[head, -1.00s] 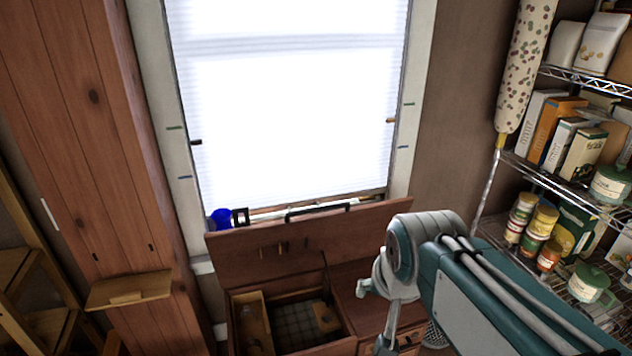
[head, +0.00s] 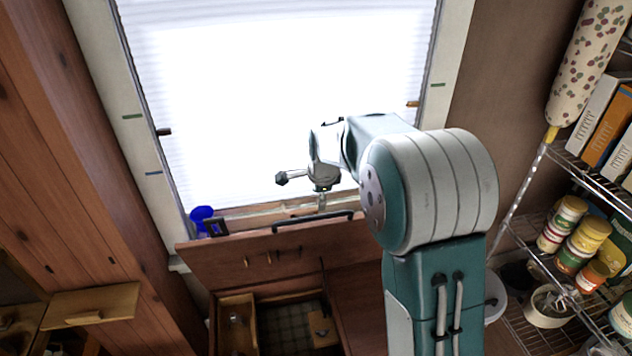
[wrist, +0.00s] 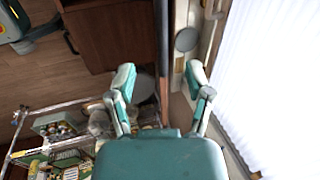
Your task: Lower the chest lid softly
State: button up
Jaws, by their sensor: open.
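The chest lid (head: 222,262) is a reddish-brown wooden panel, raised steeply at the back of the open chest (head: 362,300) below the window. A black bar handle (head: 312,222) runs along the lid's upper edge, and small pegs show on its inner face. My gripper (head: 303,192) is over this upper edge, near the handle, with its fingers spread. In the wrist view, my gripper (wrist: 160,90) is open and empty. A narrow brown strip, apparently the lid edge (wrist: 164,55), runs between the fingers; I cannot tell whether either touches it.
The bright window (head: 270,90) is close behind my gripper. A blue object (head: 201,216) is at the sill's left end. A wire shelf (head: 545,330) with tins and boxes stands at the right. A wooden tray (head: 237,310) and a tiled-looking floor show inside the chest.

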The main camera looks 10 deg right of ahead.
aim_at(314, 217)
jog(key=x, duration=0.9)
jog(key=shift+w+a, duration=0.15)
jog(key=shift+a, duration=0.2)
jog(key=shift+w+a+f, duration=0.15)
jog(key=shift+f, duration=0.35)
jog(key=shift+d+f, duration=0.15)
jog(key=shift+d, duration=0.05)
jog(key=shift+a, duration=0.1)
grip_shut()
